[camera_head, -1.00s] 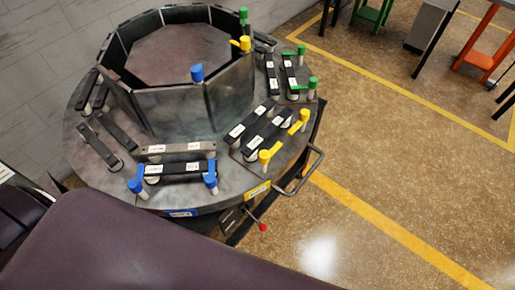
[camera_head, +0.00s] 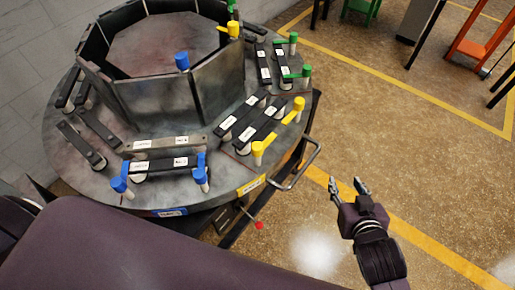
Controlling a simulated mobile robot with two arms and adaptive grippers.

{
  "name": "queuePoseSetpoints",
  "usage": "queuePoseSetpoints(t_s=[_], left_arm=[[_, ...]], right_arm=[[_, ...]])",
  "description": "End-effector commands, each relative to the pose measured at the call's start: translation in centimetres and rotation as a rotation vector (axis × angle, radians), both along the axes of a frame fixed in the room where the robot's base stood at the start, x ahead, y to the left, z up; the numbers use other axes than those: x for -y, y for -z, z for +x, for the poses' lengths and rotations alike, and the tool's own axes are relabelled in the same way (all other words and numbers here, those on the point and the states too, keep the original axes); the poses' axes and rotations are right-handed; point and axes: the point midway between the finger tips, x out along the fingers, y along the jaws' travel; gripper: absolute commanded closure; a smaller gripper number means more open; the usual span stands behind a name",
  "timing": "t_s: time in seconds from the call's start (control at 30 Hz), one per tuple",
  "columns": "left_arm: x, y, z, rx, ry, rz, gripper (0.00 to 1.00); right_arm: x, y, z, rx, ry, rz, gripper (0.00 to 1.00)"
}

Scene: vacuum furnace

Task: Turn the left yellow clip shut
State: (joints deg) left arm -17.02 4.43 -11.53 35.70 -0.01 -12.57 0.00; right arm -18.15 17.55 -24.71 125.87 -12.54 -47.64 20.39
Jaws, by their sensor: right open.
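The left yellow clip (camera_head: 258,150) stands upright on the rim of the round metal furnace plate (camera_head: 75,150), at the front end of a black bar. Its handle appears turned to the right, off the bar. My right gripper (camera_head: 348,183) is open and empty, over the floor to the right of the plate. It is well apart from both yellow clips. My left gripper is not in view.
A grey curved handle (camera_head: 312,163) sticks out from the plate's edge between the yellow clips and my right gripper. Blue clips (camera_head: 119,186) and green clips (camera_head: 306,72) stand elsewhere on the plate. A red-tipped lever (camera_head: 259,225) is below the rim.

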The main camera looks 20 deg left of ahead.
Motion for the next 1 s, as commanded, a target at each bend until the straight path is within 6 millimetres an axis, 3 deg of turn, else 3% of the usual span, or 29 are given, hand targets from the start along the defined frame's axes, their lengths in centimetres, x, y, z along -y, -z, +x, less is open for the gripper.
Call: queuePoseSetpoints(t_s=[0.1,0.2,0.4,0.53,0.67,1.0], left_arm=[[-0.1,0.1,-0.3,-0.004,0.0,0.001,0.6],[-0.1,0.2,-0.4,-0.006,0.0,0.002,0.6],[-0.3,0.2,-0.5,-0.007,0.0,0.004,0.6],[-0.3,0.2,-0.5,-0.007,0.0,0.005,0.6],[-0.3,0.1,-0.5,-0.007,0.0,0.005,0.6],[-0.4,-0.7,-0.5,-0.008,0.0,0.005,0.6]], right_arm=[[-4.3,-3.4,2.3,0.182,-0.117,0.066,0.6],[-8.6,-5.7,2.7,0.317,-0.26,0.137,0.6],[-15.2,-7.3,-0.5,0.457,-0.575,0.268,0.6],[-17.1,-7.0,-2.9,0.473,-0.714,0.32,0.6],[-17.9,-6.8,-3.9,0.473,-0.772,0.343,0.6],[-22.1,-7.0,-1.6,0.476,-0.777,0.348,0.6]])
